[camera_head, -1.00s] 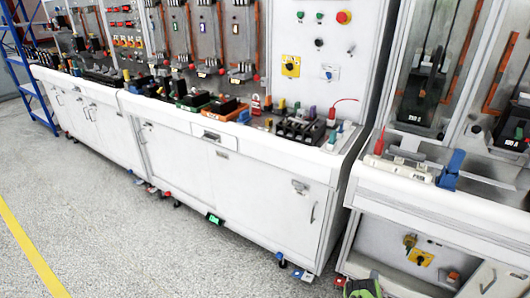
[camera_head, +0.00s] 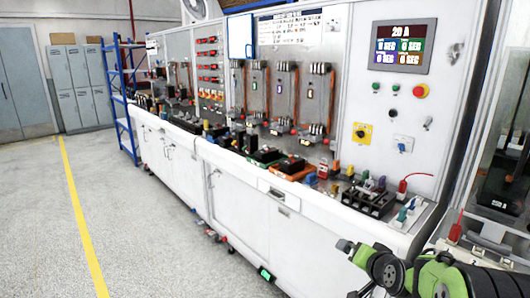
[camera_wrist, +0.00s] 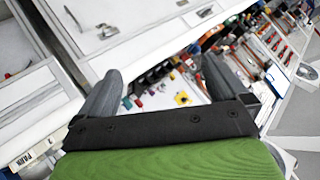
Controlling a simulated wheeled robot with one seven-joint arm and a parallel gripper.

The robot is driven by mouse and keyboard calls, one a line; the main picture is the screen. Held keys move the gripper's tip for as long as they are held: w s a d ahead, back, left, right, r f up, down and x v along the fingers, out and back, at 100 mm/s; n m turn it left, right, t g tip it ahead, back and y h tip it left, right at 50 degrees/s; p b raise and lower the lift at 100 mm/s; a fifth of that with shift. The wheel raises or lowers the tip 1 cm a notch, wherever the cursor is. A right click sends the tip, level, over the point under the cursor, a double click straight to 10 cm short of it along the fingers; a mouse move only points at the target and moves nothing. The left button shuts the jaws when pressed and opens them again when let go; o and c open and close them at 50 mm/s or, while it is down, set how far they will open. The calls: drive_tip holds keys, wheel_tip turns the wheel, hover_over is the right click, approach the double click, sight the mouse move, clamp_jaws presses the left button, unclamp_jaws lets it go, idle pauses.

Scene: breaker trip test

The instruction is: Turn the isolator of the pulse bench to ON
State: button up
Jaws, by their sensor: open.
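A yellow square plate with a dark rotary knob, which looks like the isolator (camera_head: 362,133), is on the upright white panel of the bench with the display. Its ON/OFF position is too small to read. A yellow square (camera_wrist: 182,98) in the wrist view may be the same switch. My gripper (camera_wrist: 160,68) is open in the wrist view, with two grey fingers apart and nothing between them. It is well away from the panel. In the head view my green and black arm is at the lower right; its fingers cannot be made out there.
A display (camera_head: 402,46) reading 20 A is above a red button (camera_head: 420,91). A blue-white switch (camera_head: 403,144) is right of the isolator. A black block with terminals (camera_head: 368,200) and a red lead (camera_head: 403,186) stand on the ledge. The floor at left is clear.

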drive_tip(key=s+a+r+n+g+p, duration=0.15)
drive_tip(key=s+a+r, duration=0.25)
drive_tip(key=s, duration=0.4)
drive_tip(key=s+a+r+n+g, duration=0.2)
drive_tip(key=s+a+r+n, duration=0.15)
drive_tip(key=s, duration=0.45)
drive_tip(key=s+a+n+g+p, duration=0.1)
drive_tip(key=s+n+g, duration=0.1)
drive_tip(key=s, duration=1.4)
drive_tip(key=shift+a+f+h, duration=0.25)
drive_tip(key=shift+f+h, duration=0.05)
drive_tip(key=shift+f, duration=0.05)
drive_tip(key=shift+s, duration=0.1)
